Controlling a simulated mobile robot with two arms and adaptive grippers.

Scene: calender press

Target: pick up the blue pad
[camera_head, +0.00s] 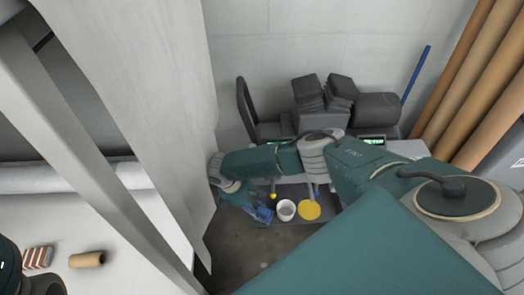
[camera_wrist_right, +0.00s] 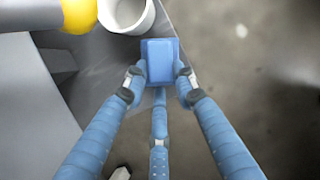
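The blue pad (camera_wrist_right: 160,62) is a small block in the right wrist view, between the fingertips of my right gripper (camera_wrist_right: 160,82). The two outer blue fingers appear to press on its sides, and the third finger is at its near edge. In the head view my right gripper (camera_head: 262,213) shows small and blue at the left corner of the grey tray (camera_head: 262,222); there I cannot separate the pad from the fingers. Whether the pad is clear of the tray cannot be told. My left gripper is not seen; only dark arm parts show at the lower left.
A white cup (camera_head: 286,210) and a yellow round thing (camera_head: 310,210) sit just right of the gripper. A pale upright panel (camera_head: 135,90) stands close on the left. Dark stacked blocks (camera_head: 320,95) and brown rolls (camera_head: 470,75) are behind. Bare floor (camera_head: 240,260) lies in front.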

